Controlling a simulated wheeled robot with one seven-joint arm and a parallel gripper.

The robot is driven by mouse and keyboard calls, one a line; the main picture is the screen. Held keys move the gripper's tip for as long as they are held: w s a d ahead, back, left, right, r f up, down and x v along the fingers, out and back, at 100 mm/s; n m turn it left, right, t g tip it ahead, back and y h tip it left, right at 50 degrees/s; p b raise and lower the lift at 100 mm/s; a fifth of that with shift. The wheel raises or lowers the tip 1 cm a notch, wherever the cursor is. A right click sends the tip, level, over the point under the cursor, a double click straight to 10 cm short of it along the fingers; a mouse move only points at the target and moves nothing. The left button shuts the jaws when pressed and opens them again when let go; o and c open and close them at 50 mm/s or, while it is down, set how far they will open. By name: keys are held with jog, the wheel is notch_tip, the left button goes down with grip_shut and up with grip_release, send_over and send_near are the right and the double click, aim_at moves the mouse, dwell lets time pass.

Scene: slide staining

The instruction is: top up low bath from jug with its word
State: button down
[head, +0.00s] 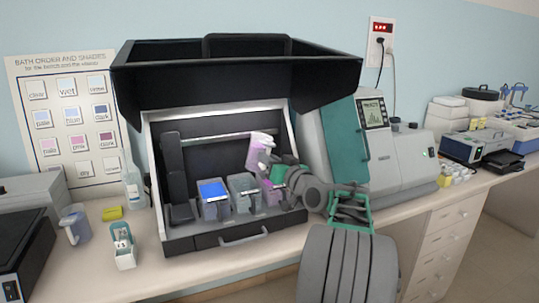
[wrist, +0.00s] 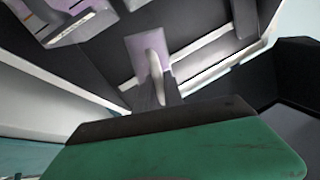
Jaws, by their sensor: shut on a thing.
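My gripper (head: 272,168) is shut on the handle of a pale purple jug (head: 260,148). The jug is held inside the open stainer, above the baths, and looks slightly tilted. In the wrist view the jug (wrist: 141,46) and its pale handle show beyond my green-and-dark gripper (wrist: 160,115). Below stand a blue bath (head: 212,194), a grey clear-looking bath (head: 243,190) and a pinkish bath (head: 271,191), the last partly hidden by my gripper. A bath edge (wrist: 82,22) shows at the wrist view's upper left. Words and liquid levels are too small to read.
The stainer's black lid (head: 235,75) is raised overhead, and its front wall (head: 215,238) bounds the baths. A bluish jug (head: 76,226), bottle (head: 133,188) and small slide box (head: 123,247) stand left. A bath-order chart (head: 70,120) hangs behind. A teal-doored machine (head: 345,140) stands right.

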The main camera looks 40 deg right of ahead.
jog(key=shift+w+a+r+m+p, duration=0.1)
jog(key=shift+a+r+m+p, duration=0.1)
jog(key=shift+m+p, duration=0.7)
jog(key=shift+a+r+m+p, duration=0.15)
jog(key=shift+m+p, duration=0.25)
jog(key=shift+p, duration=0.95)
jog(key=shift+t, duration=0.3)
jog(key=shift+f+m, duration=0.25)
jog(key=shift+m, duration=0.25)
jog(key=shift+a+m, duration=0.15)
jog(key=shift+m, duration=0.25)
jog(key=shift+m+h, duration=0.4)
jog(key=shift+m, duration=0.3)
jog(key=shift+a+f+m+t, duration=0.1)
jog(key=shift+m+t, duration=0.3)
jog(key=shift+m, duration=0.3)
